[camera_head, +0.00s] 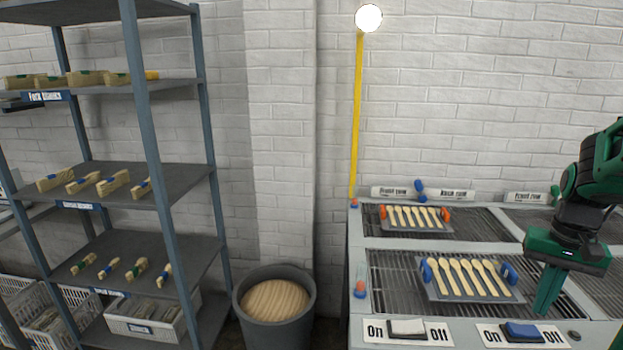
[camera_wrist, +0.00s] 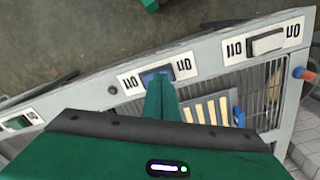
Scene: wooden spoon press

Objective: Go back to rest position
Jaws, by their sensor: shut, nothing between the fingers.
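My green gripper (camera_head: 546,290) is at the right of the head view, above the front right part of the press table. It is shut and empty, fingers pointing down. In the wrist view its closed fingers (camera_wrist: 160,98) cover part of the blue On/Off switch (camera_wrist: 157,74). That blue switch also shows in the head view (camera_head: 522,330), below and left of the fingertips. A white switch (camera_head: 408,328) lies further left. A tray of wooden spoons with blue handles (camera_head: 509,272) is on the front grate, left of my gripper.
A tray with orange handles (camera_head: 383,213) sits on the back grate. A yellow pole (camera_head: 356,120) with a lit white lamp (camera_head: 368,18) rises at the table's left corner. A grey bin (camera_head: 274,336) and a shelf rack (camera_head: 165,180) with wooden blanks stand left.

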